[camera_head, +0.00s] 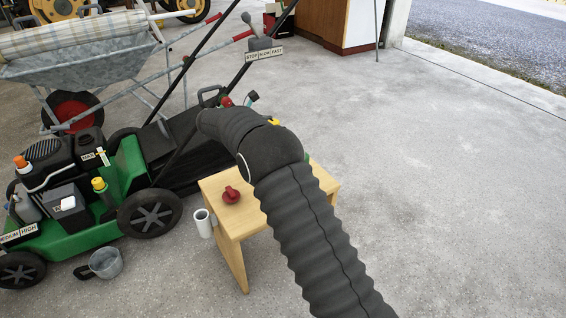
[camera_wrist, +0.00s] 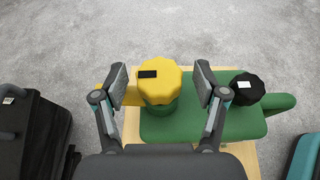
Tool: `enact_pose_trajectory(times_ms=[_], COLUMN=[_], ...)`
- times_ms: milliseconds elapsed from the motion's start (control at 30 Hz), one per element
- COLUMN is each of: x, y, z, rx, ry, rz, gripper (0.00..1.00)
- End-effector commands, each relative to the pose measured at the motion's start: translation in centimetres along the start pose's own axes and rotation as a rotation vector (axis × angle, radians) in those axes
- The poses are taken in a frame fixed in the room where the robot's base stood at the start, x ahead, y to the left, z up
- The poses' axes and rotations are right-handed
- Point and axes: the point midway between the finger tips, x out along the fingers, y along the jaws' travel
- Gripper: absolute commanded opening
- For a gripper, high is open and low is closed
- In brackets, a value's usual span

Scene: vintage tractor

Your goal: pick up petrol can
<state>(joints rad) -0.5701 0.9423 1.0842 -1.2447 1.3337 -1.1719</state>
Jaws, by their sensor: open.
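The petrol can shows in the wrist view as a green body (camera_wrist: 225,125) with a large yellow cap (camera_wrist: 162,76), a smaller black cap (camera_wrist: 246,88) and a green handle loop at right. It rests on a light wooden stool (camera_head: 230,216). My gripper (camera_wrist: 160,86) is open, with one finger to each side of the yellow cap. I cannot tell whether the fingers touch it. In the head view my dark, sleeved arm hides most of the can and my gripper.
A red object (camera_head: 231,195) sits on the stool, and a white cup (camera_head: 203,223) is at its left side. A wheelbarrow (camera_head: 85,60) is behind. Concrete floor at right is clear.

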Motion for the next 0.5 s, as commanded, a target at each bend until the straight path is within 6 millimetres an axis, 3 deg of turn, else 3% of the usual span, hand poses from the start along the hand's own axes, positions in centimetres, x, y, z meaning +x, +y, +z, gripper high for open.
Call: enact_pose_trajectory(times_ms=[233, 500], x=[0.23, 0.21], y=[0.03, 0.03], z=[0.05, 0.06], rx=[0.001, 0.001], ry=[0.0, 0.0], rz=[0.001, 0.001], gripper=[0.69, 0.02])
